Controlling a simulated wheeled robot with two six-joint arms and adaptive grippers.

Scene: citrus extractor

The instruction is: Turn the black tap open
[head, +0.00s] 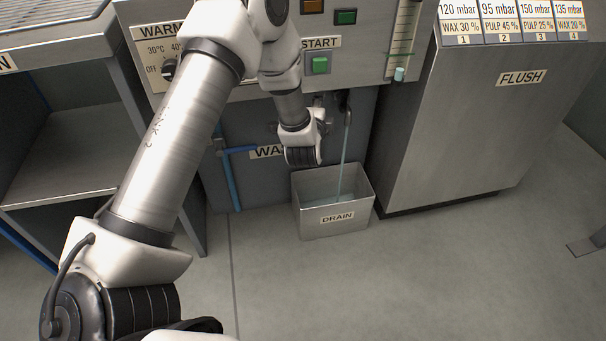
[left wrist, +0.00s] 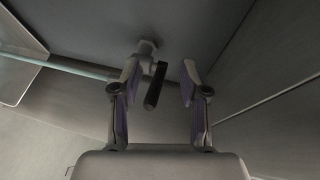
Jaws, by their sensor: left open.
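The black tap lever (left wrist: 155,86) shows in the left wrist view, fixed to a metal tap body (left wrist: 148,47) on the dark panel. My left gripper (left wrist: 161,68) is open, with one finger on each side of the lever. The lever is nearer the left finger; I cannot tell whether they touch. In the head view the tap (head: 345,100) is small, beside my left wrist, which largely hides the gripper. A pale stream (head: 342,145) runs from the tap down into the bin marked DRAIN (head: 334,224). My right gripper is not in view.
The steel cabinet marked FLUSH (head: 480,130) stands close to the right of the tap. A blue pipe (head: 233,180) runs down the panel on the left. The START button (head: 319,65) is above. The floor in front is clear.

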